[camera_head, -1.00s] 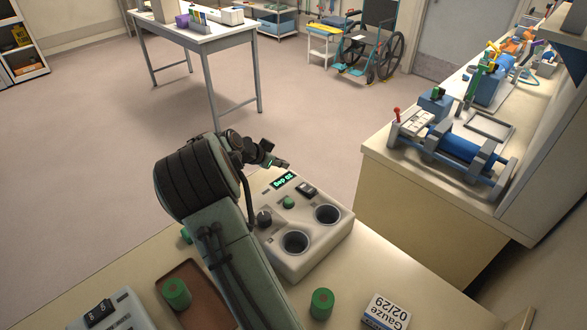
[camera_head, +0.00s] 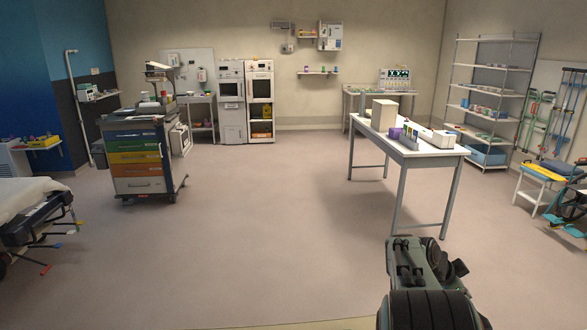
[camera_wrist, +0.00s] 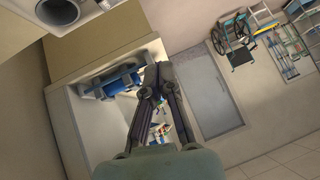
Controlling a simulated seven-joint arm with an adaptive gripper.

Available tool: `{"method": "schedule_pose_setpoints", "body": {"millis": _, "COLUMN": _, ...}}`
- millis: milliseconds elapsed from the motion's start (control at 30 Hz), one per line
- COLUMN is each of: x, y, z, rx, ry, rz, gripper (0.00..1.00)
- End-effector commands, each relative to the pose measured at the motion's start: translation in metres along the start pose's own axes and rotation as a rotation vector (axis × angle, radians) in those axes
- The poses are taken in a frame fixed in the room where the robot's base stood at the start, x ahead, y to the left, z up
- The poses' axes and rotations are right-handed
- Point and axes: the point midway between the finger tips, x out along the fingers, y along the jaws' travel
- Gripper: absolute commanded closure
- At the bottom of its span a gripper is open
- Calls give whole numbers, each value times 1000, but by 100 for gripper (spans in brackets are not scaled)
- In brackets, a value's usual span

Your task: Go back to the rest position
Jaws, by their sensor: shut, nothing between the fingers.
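My gripper (camera_wrist: 156,75) shows in the wrist view, its two dark fingers brought together at the tips with nothing between them. It is in the air, with the side counter and the floor beyond it in that view. In the head view, part of my arm stands at the lower right. The fingertips cannot be made out there.
In the wrist view, a grey device with a round well (camera_wrist: 60,12) is at upper left. A blue-bodied device (camera_wrist: 118,82) sits on the side counter. The head view shows a white table (camera_head: 428,152), a drawer cart (camera_head: 140,160), a stretcher (camera_head: 25,200) and wide clear floor.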

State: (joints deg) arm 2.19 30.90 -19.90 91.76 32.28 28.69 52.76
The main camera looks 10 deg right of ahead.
Motion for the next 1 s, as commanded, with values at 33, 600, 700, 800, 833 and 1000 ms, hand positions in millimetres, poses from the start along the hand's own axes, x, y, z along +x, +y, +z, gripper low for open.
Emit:
{"method": "schedule_pose_setpoints", "body": {"millis": 33, "x": -28, "y": -2, "z": -10, "rx": 30, "ry": -29, "rz": -60, "gripper": 100}}
{"method": "schedule_pose_setpoints", "body": {"millis": 600, "x": -240, "y": 234, "z": 169, "rx": -1234, "ry": -702, "rz": -502, "gripper": 100}}
{"method": "schedule_pose_setpoints", "body": {"millis": 700, "x": -240, "y": 271, "z": 185, "rx": -1479, "ry": -800, "rz": -496, "gripper": 100}}
{"method": "schedule_pose_setpoints", "body": {"millis": 800, "x": -243, "y": 279, "z": 185, "rx": -1596, "ry": -820, "rz": -522, "gripper": 100}}
{"method": "schedule_pose_setpoints", "body": {"millis": 833, "x": -243, "y": 279, "z": 184, "rx": -1610, "ry": -820, "rz": -527, "gripper": 100}}
{"method": "schedule_pose_setpoints", "body": {"millis": 1000, "x": -243, "y": 278, "z": 184, "rx": -1621, "ry": -815, "rz": -535, "gripper": 100}}
